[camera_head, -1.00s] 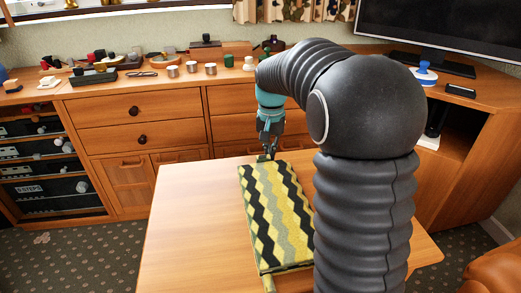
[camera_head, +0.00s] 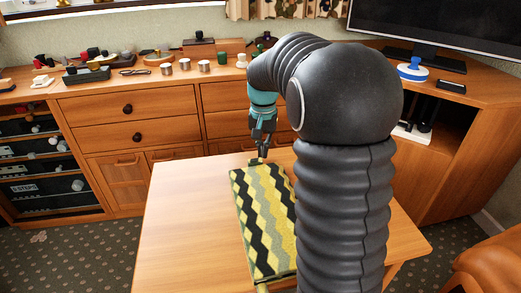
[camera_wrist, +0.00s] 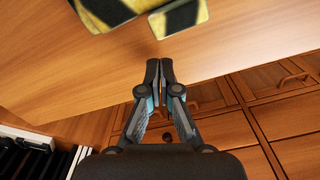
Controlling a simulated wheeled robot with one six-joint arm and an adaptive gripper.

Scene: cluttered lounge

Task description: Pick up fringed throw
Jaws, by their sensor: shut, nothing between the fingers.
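The fringed throw (camera_head: 263,222) is a folded cloth with yellow, black and grey-green zigzags. It lies flat on the wooden table, partly hidden at its right by my arm. My gripper (camera_head: 262,158) is at the far edge of the throw in the head view. In the wrist view my gripper (camera_wrist: 160,66) has its fingertips together and empty, apart from the throw, over bare wood near the table edge.
The wooden table (camera_head: 190,215) is clear to the left of the throw. A sideboard (camera_head: 150,105) with drawers stands behind, with small items and cups on top. A monitor (camera_head: 440,30) stands at the right, and an orange-brown seat (camera_head: 490,265) is at the lower right.

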